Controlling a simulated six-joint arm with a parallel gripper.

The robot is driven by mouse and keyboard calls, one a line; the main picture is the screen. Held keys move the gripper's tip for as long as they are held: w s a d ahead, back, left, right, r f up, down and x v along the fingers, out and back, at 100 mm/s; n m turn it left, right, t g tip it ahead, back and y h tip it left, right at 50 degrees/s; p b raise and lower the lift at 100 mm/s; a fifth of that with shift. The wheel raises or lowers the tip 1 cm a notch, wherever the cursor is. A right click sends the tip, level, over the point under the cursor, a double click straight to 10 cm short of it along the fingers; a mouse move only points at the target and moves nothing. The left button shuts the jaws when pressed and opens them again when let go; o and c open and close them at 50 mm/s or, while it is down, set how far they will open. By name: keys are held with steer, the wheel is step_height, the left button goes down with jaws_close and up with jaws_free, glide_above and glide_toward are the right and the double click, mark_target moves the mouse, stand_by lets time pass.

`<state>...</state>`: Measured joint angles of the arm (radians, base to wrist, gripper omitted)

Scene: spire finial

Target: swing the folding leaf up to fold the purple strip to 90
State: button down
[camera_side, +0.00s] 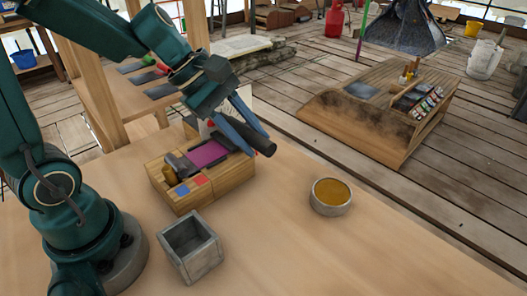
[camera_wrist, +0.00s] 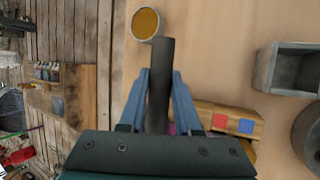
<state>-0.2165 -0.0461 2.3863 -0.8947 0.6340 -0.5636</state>
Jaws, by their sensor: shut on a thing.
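The purple strip (camera_side: 207,153) lies on a dark bed on top of a wooden block (camera_side: 233,180). My gripper (camera_side: 243,126) is at the far right end of the block, with its blue fingers pointing down to the right. It is shut on a dark round bar (camera_side: 262,145), which shows between the fingers in the wrist view (camera_wrist: 162,70). I cannot tell how the bar joins the folding leaf; the leaf itself is not clearly visible. A sliver of purple shows beside the fingers in the wrist view. Red (camera_side: 200,180) and blue (camera_side: 183,190) squares mark the block's near side.
A grey open box (camera_side: 205,262) stands in front of the block. A round bowl of amber stuff (camera_side: 331,196) stands to the right. The bench between and right of them is clear. A wooden crate with a tool rack (camera_side: 360,125) stands on the floor beyond.

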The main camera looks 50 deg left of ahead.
steer(key=c, duration=0.6)
jaws_free()
steer(key=shift+r, duration=0.15)
steer(key=shift+v, duration=2.45)
